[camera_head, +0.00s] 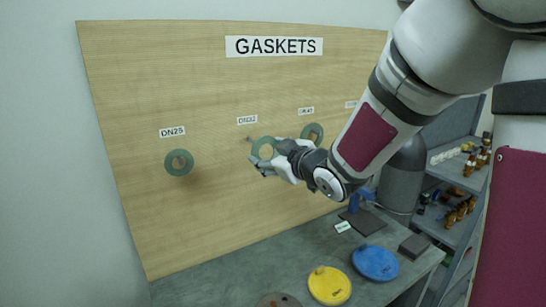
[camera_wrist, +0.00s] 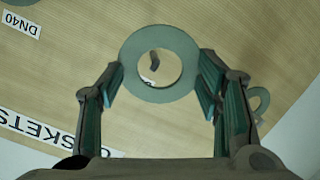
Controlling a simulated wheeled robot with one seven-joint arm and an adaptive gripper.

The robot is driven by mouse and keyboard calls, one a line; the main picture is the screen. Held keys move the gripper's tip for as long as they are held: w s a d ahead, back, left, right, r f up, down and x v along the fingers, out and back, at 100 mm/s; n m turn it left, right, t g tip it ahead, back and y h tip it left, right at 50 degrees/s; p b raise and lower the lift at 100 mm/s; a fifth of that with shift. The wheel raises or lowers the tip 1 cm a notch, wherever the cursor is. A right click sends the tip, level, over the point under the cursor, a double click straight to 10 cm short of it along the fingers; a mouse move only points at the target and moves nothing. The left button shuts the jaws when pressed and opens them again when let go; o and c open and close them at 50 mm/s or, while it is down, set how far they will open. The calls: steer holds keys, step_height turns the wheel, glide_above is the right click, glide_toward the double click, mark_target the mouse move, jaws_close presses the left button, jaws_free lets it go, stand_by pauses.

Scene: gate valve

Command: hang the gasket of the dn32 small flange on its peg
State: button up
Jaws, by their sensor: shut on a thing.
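My gripper (camera_head: 267,158) is shut on a flat green ring gasket (camera_head: 264,148) in front of the board, just below the DN32 label (camera_head: 247,120). In the wrist view, the gasket (camera_wrist: 160,93) is gripped by its rim between my two fingertips (camera_wrist: 160,84), with its face toward the camera. A short dark peg (camera_wrist: 154,61) shows through its hole, above the hole's centre. In the head view the peg (camera_head: 249,139) shows just left of the gasket, which appears to be off it. The exact gap to the board is hard to tell.
On the wooden board (camera_head: 200,80), one gasket (camera_head: 179,162) hangs under DN25 and another (camera_head: 312,132) under DN40, close beside my gripper. Below are a grey bench (camera_head: 220,283), yellow disc (camera_head: 329,286), blue disc (camera_head: 375,263) and grey cylinder (camera_head: 402,178). Shelves stand at right.

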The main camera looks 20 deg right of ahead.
steer(key=shift+b+x, duration=1.55)
steer(key=shift+x, duration=1.75)
steer(key=shift+w, duration=0.1)
steer(key=o, duration=1)
steer(key=s+d+r+m+g+h, duration=0.1)
steer(key=s+d+m+g+h, duration=0.15)
steer(key=s, duration=0.75)
steer(key=s+d+m+g+h, duration=0.2)
steer(key=s+d+m+h, duration=0.15)
steer(key=s, duration=0.65)
steer(key=s+a+f+m+g+y, duration=0.1)
steer(key=s+a+g, duration=0.1)
steer(key=s, duration=0.5)
steer(key=s+a+f+m+g+y, duration=0.1)
steer(key=s+a+f+g+y, duration=0.1)
steer(key=s, duration=0.6)
steer(key=shift+s+a+f+g, duration=0.3)
steer(key=shift+a+g, duration=0.35)
steer(key=shift+a, duration=0.3)
